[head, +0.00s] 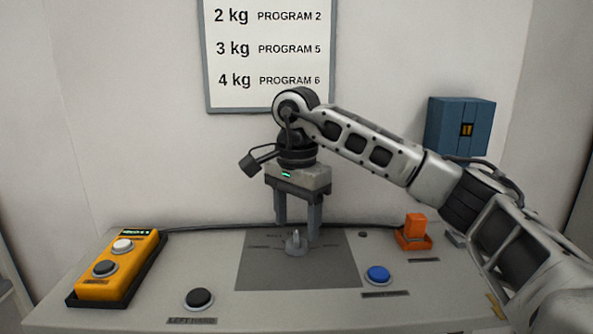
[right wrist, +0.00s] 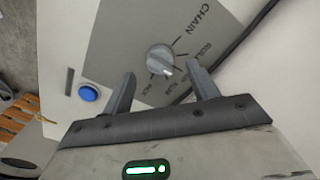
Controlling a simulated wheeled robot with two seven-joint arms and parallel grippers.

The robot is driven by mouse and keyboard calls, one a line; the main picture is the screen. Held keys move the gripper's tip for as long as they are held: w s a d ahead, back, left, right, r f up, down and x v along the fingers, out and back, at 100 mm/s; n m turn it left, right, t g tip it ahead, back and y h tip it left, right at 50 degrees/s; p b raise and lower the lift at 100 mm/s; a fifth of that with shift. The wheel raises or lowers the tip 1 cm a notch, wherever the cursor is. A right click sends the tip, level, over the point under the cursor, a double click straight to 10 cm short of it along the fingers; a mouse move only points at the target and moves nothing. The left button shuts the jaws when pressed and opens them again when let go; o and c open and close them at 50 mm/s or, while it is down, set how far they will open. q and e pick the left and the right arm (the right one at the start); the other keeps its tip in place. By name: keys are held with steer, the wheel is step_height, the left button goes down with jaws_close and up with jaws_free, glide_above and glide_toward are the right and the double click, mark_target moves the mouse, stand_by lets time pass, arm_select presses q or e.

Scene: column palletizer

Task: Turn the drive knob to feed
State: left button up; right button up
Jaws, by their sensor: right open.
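The drive knob (head: 295,243) is a small light grey knob on a dark grey plate (head: 337,272) in the middle of the console. In the right wrist view the knob (right wrist: 159,58) has a pale ridge or mark toward its lower right, and printed labels around it. "CHAIN" is readable; the others are partly hidden or too small. My right gripper (head: 297,227) points down, open and empty, above the knob. In the right wrist view its fingertips (right wrist: 160,72) are on either side of the knob, apart from it. My left gripper is not in view.
A yellow control box (head: 120,266) stands at the left. A black button (head: 199,299) and a blue button (head: 378,274) flank the plate. An orange switch (head: 414,234) is at right. A program sign (head: 268,55) and blue box (head: 459,128) hang on the wall.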

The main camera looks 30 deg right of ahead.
mark_target(296, 235)
arm_select(q)
steer(key=p, duration=0.1)
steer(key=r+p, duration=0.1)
steer(key=p, duration=0.1)
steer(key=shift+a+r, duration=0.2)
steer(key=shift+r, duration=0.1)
arm_select(e)
step_height(296, 235, up, 12)
steer(key=shift+r, duration=0.25)
